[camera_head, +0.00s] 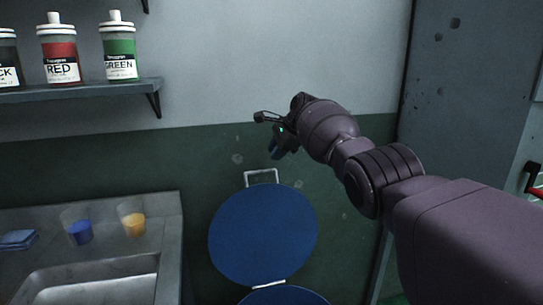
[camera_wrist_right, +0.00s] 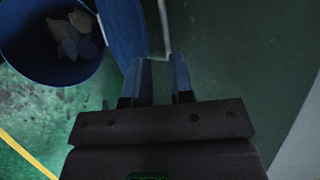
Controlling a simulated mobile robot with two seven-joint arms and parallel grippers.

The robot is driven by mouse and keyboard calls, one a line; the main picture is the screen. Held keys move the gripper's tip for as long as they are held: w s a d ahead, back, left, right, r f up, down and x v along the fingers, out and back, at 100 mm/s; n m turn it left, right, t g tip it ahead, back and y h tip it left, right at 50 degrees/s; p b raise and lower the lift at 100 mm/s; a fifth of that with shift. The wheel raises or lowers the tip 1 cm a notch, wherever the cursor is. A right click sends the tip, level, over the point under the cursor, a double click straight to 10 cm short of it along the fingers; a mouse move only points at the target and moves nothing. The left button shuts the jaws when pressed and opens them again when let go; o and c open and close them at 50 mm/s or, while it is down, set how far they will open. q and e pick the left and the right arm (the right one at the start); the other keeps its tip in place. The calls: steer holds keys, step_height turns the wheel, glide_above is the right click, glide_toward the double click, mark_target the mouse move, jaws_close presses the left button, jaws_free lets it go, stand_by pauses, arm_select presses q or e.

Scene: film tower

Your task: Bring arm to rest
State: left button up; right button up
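My right arm reaches in from the right in the head view. Its right gripper (camera_head: 268,135) is in the air in front of the green wall, above the blue round lid (camera_head: 262,235). In the right wrist view the right gripper (camera_wrist_right: 161,78) has its two blue fingers apart, with nothing between them. My left gripper is in neither view.
A metal sink counter (camera_head: 165,211) at lower left holds a cup with blue (camera_head: 79,232), a cup with yellow (camera_head: 133,222) and a blue cloth (camera_head: 17,239). A shelf (camera_head: 90,91) with bottles hangs above. A blue bin (camera_wrist_right: 30,74) contains crumpled bits.

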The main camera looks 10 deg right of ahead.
steer(key=shift+s+d+r, duration=0.1)
steer(key=shift+d+r, duration=0.05)
stand_by(0.3)
